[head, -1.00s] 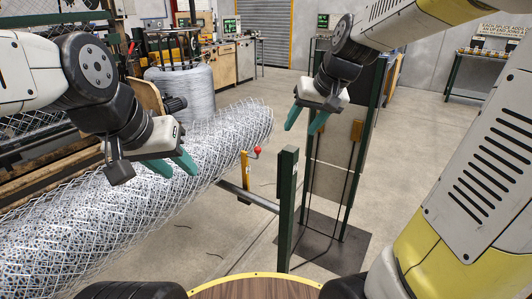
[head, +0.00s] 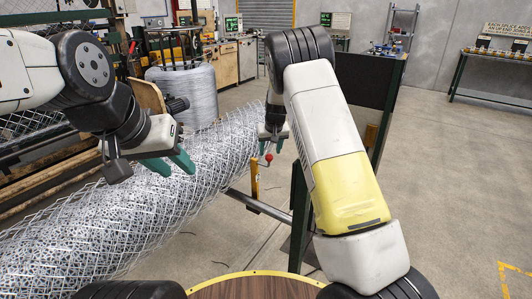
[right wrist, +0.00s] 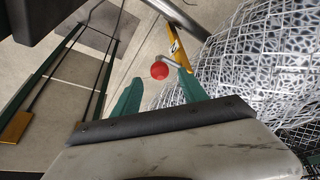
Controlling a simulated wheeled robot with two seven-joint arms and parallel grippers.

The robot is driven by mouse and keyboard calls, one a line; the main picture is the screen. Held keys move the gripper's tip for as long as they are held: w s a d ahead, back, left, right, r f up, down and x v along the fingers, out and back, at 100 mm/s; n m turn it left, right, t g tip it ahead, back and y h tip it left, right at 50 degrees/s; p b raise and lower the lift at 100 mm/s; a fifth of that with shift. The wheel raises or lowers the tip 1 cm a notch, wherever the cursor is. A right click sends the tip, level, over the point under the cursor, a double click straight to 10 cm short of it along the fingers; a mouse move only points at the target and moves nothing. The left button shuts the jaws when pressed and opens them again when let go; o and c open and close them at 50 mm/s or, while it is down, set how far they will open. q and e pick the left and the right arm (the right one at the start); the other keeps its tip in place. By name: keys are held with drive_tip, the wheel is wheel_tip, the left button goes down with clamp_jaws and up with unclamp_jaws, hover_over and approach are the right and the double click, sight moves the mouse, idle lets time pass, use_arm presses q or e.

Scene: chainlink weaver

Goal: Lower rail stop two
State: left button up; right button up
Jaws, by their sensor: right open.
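The rail stop is a yellow upright piece (head: 255,180) on a grey rail, with a red ball knob (head: 268,158) on a short lever at its top. In the right wrist view the red knob (right wrist: 159,70) lies between the lines of my two green fingers, just past their tips, and the yellow stop (right wrist: 177,45) is behind it. My right gripper (head: 271,149) is open, pointing down just above the knob, not around it. Any number on the stop is too small to read. My left gripper (head: 181,173) is open and empty over the mesh roll.
The chainlink mesh roll (head: 140,220) fills the left and lies close beside the stop. The rail (head: 258,206) runs to a dark green post (head: 300,215). A dark panel (head: 362,80) stands behind my right arm. The floor at right is clear.

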sight(269, 155)
drive_tip(key=x, duration=0.5)
drive_tip(key=shift+w+f, duration=0.1)
drive_tip(key=shift+f, duration=0.15)
clamp_jaws()
idle(1.2)
